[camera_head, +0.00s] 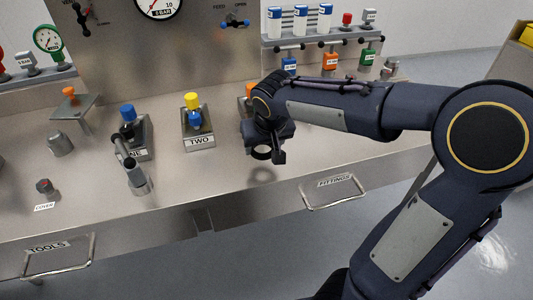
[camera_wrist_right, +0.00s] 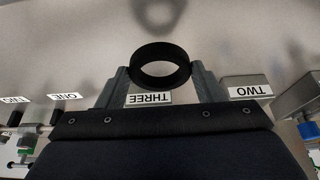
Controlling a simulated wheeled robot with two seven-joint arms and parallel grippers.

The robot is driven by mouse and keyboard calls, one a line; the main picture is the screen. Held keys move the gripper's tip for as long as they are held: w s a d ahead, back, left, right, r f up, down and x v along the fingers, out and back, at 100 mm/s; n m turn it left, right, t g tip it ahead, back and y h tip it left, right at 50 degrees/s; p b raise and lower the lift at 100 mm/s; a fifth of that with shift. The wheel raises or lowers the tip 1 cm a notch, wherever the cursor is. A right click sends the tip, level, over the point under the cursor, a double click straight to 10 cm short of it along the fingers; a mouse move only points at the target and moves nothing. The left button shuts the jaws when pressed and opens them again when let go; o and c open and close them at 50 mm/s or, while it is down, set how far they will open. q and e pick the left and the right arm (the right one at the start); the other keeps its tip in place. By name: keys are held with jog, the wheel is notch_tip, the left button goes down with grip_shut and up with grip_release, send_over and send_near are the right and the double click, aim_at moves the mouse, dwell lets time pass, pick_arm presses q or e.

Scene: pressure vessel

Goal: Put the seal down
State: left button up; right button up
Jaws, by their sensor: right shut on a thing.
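The seal is a black ring (camera_wrist_right: 160,52), held between the two grey fingers of my right gripper (camera_wrist_right: 162,76) in the wrist view. In the head view the seal (camera_head: 262,153) shows as a dark ring under my right gripper (camera_head: 266,148), above the steel bench (camera_head: 225,180) near its front edge. A shadow lies on the bench below it, so the seal looks clear of the surface. Its hole is open and empty. My left gripper is not in view.
Station TWO (camera_head: 199,130) with a yellow knob stands left of my right gripper; station ONE (camera_head: 136,135) is further left. A THREE label (camera_wrist_right: 148,98) shows in the wrist view. A fittings drawer handle (camera_head: 334,195) juts from the front. Bench in front of TWO is clear.

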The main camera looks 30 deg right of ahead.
aim_at(267, 164)
jog(key=f, duration=0.1)
jog(key=d+f, duration=0.1)
jog(key=f, duration=0.1)
jog(key=shift+f, duration=0.2)
jog(key=shift+a+f, duration=0.1)
jog(key=shift+f, duration=0.2)
jog(key=shift+f+b, duration=0.1)
jog(key=shift+b, duration=0.2)
jog(key=o, duration=1)
jog(key=shift+c, duration=0.2)
